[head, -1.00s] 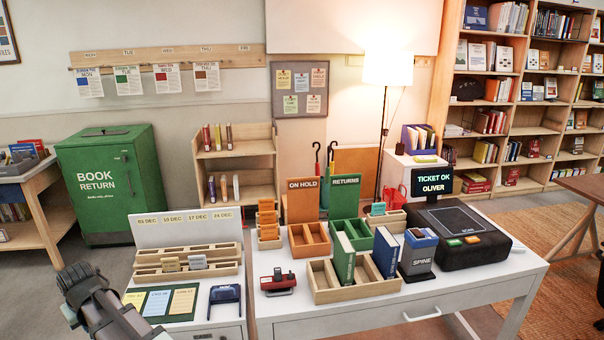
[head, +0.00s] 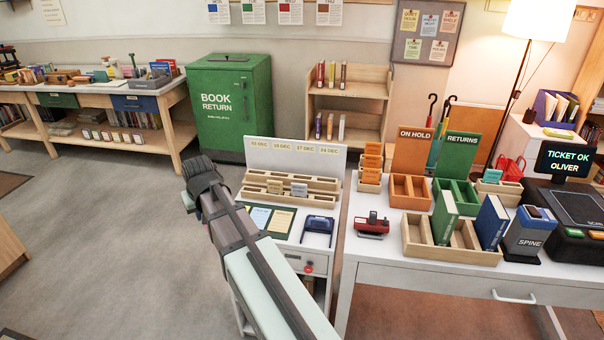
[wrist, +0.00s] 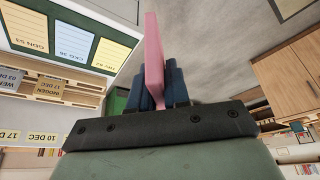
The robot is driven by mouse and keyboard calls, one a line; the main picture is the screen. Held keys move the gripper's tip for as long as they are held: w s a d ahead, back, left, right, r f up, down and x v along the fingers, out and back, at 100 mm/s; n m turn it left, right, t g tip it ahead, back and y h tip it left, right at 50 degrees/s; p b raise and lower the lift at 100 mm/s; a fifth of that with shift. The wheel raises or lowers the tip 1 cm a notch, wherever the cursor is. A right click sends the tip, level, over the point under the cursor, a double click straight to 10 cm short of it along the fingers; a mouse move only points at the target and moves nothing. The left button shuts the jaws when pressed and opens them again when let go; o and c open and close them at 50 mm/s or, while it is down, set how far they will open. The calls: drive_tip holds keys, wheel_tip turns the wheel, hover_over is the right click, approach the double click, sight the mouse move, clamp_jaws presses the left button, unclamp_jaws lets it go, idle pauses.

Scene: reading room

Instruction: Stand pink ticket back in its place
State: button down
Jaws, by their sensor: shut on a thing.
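The pink ticket (wrist: 153,45) shows in the wrist view, upright in the picture between the dark blue fingers of my gripper (wrist: 160,85), which is shut on it. In the head view my gripper (head: 201,168) is left of the wooden ticket rack (head: 250,190), apart from it, and the ticket cannot be made out. The rack has stepped slots and a white header board (head: 290,155) with December dates. A tan ticket (head: 275,187) and a grey ticket (head: 299,189) stand in it. The rack also shows upside down at the left of the wrist view (wrist: 75,95).
A green mat (head: 247,208) with printed cards lies before the rack, beside a blue-framed item (head: 318,226). A red stamp-like device (head: 372,224) and a wooden box (head: 411,242) stand on the desk at right. The green book return (head: 229,105) stands behind my gripper.

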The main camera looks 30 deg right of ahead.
drive_tip(key=s+d+m+h, duration=0.1)
drive_tip(key=s+d+m, duration=0.25)
drive_tip(key=d, duration=1.25)
drive_tip(key=s+d+m+g+h, duration=0.15)
drive_tip(key=s+d, duration=0.25)
drive_tip(key=d, duration=1.3)
drive_tip(key=s+d+m+t+h, duration=0.1)
drive_tip(key=s+d+m, duration=0.25)
drive_tip(key=d, duration=1.25)
drive_tip(key=s+d+r+m+g, duration=0.1)
drive_tip(key=s+d+m, duration=0.1)
drive_tip(key=s+d, duration=1.05)
drive_tip(key=s+d+m+g, duration=0.1)
drive_tip(key=s+d+m, duration=0.4)
drive_tip(key=d, duration=1.2)
drive_tip(key=s+d+r+g, duration=0.1)
drive_tip(key=s+d, duration=1.1)
drive_tip(key=d, duration=0.3)
drive_tip(key=s+d+r+m+g, duration=0.1)
drive_tip(key=d+m+g, duration=0.3)
drive_tip(key=d+m, duration=0.7)
drive_tip(key=shift+s+d+r, duration=0.2)
drive_tip(key=shift+s+d, duration=0.6)
drive_tip(key=shift+d, duration=0.3)
drive_tip(key=shift+f+m, duration=0.15)
drive_tip(key=shift+m, duration=0.1)
